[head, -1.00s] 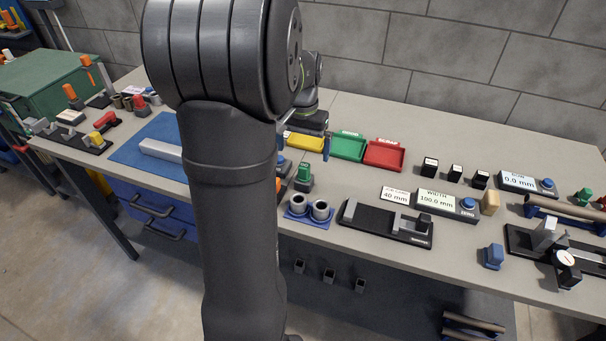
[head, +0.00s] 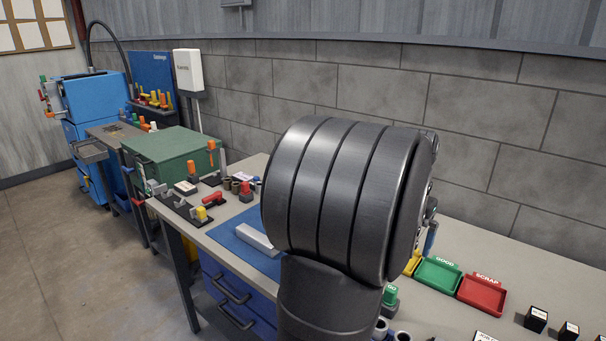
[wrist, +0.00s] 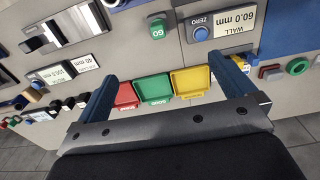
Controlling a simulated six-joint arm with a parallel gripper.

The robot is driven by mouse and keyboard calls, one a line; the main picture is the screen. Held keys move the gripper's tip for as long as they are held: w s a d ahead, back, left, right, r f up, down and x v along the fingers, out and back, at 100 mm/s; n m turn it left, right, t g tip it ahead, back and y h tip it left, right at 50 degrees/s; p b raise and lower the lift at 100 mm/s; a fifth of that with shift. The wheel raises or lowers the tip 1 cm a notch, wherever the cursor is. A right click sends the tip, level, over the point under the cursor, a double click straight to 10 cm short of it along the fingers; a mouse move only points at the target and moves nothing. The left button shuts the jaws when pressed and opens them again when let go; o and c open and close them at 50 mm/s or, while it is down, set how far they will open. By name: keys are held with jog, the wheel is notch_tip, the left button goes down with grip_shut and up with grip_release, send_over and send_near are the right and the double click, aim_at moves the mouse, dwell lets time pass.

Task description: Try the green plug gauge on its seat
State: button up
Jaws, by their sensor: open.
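A green plug gauge marked GO (head: 390,295) stands on the bench in the head view, partly hidden behind my arm. It also shows at the top of the wrist view (wrist: 157,27). Beside it in the head view are two grey rings (head: 402,336), cut off by the picture's lower edge; which seat belongs to the gauge I cannot tell. My gripper (wrist: 162,68) is open, its two blue fingers wide apart with nothing between them. It is apart from the gauge, with the coloured trays in view between the fingers.
A green GOOD tray (head: 438,274), a red SCRAP tray (head: 482,294) and a yellow tray (wrist: 190,82) lie near the gauge. A display reading 60.0 mm (wrist: 235,25) stands nearby. A blue mat (head: 240,240) holds a grey bar (head: 257,238). Small black blocks (head: 536,319) stand at right.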

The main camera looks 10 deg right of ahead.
jog(key=shift+s, duration=0.1)
jog(key=c, duration=0.4)
jog(key=shift+s+a+r, duration=0.15)
jog(key=shift+s+a, duration=0.1)
jog(key=shift+a, duration=0.05)
jog(key=shift+c, duration=1.4)
jog(key=shift+s+a+r+t+h, duration=0.15)
jog(key=shift+s+a+t+h, duration=0.15)
jog(key=shift+s+t+h, duration=0.15)
jog(key=c, duration=0.3)
jog(key=f, duration=0.5)
jog(key=w+d+f, duration=0.1)
jog(key=f, duration=1.1)
jog(key=shift+w+d+f, duration=0.1)
jog(key=shift+w+d, duration=0.05)
jog(key=shift+d, duration=0.05)
grip_shut()
